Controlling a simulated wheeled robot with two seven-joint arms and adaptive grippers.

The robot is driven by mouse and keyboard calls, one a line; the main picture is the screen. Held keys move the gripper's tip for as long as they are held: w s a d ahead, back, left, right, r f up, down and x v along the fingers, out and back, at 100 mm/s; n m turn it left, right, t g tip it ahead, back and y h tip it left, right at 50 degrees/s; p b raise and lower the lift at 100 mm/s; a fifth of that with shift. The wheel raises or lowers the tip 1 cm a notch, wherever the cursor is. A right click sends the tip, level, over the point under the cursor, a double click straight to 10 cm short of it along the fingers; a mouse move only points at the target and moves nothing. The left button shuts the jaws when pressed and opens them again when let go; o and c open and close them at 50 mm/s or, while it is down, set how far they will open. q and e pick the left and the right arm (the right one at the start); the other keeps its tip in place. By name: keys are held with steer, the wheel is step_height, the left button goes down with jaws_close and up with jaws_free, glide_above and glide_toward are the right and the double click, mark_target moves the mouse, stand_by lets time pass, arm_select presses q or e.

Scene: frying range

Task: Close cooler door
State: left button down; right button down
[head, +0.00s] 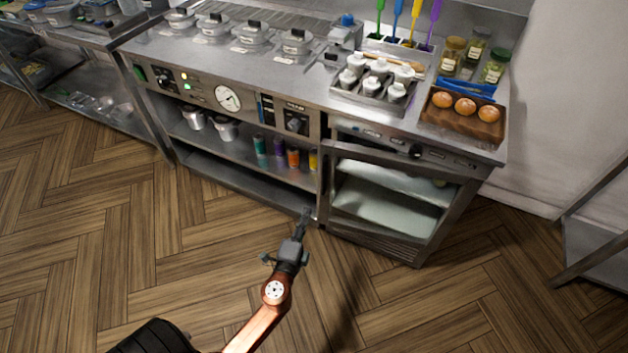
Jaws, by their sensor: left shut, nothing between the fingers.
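The cooler (405,250) stands under the right end of the counter, with pale shelves showing inside. Its door (400,160) has a dark frame and appears to stand ajar, with a dark gap along its top; I cannot tell exactly how far it is open. My left gripper (306,213) is shut and empty. In the picture it is just left of the cooler's lower left corner, in front of the shelf unit's end; I cannot tell whether it touches anything. My right gripper is out of view.
The counter above holds a tray of white-topped bottles (372,85), a wooden tray of round orange items (463,122) and several jars. A metal rack (590,255) stands at the right. The wooden floor (440,310) is clear.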

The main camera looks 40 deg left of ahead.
arm_select(q)
glide_toward(323, 174)
steer(key=shift+m, duration=0.3)
steer(key=x, duration=0.5)
steer(key=shift+w+a, duration=0.55)
steer(key=shift+w, duration=0.3)
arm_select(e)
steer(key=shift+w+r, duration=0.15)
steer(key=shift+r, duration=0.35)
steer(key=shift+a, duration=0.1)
